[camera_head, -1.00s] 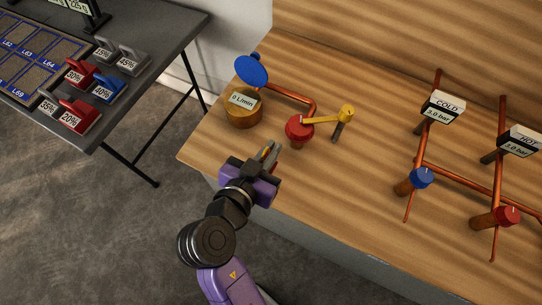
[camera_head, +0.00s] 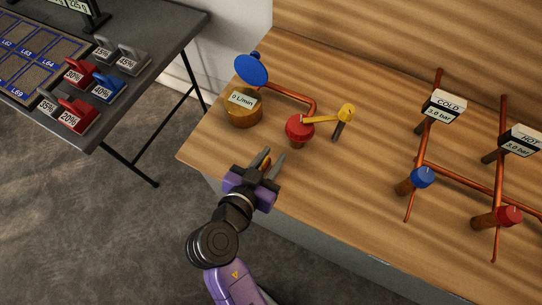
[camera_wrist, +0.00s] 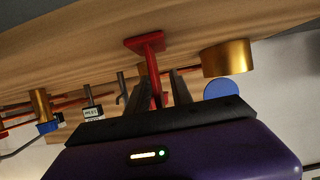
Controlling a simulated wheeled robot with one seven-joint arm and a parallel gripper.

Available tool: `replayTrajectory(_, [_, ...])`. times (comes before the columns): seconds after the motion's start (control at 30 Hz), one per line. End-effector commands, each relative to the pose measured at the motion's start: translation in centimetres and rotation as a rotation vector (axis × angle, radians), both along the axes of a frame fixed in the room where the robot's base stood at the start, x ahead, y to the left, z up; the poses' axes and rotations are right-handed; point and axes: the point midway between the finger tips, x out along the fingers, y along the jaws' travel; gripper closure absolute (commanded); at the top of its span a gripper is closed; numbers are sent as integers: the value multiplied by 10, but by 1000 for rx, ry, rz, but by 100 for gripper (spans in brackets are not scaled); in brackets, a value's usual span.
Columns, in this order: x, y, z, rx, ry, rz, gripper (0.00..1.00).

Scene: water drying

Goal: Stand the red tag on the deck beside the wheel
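A red piece (camera_wrist: 152,66) with a flat square plate and thin stem shows in the wrist view, which appears upside down. Its plate lies against the wooden deck. The stem runs between the spread fingers of my gripper (camera_wrist: 157,98), with gaps visible beside it; contact cannot be told. In the head view my gripper (camera_head: 267,164) is open at the deck's front edge, and I cannot make out this piece separately there. The wooden deck (camera_head: 350,190) is bare in front.
A brass pot (camera_head: 243,110) reading 0 L/min and a blue round wheel (camera_head: 252,69) stand left of the knob. Copper pipes with a blue knob (camera_head: 422,177) and red knob (camera_head: 508,216) are at right. A dark table (camera_head: 165,45) holds several labelled blocks at left.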

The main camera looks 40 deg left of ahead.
Motion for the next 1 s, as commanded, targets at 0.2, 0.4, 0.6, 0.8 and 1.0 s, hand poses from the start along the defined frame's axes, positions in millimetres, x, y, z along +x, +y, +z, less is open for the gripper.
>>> replayTrajectory(0.2, [0,0,1,0,0,0,73])
replayTrajectory(0.4, [-12,-2,7,0,0,2,73])
replayTrajectory(0.6, [-49,-11,22,1,0,3,73])
replayTrajectory(0.8, [-83,-20,37,1,1,1,73])
replayTrajectory(1.0, [-103,-25,47,0,0,1,73])
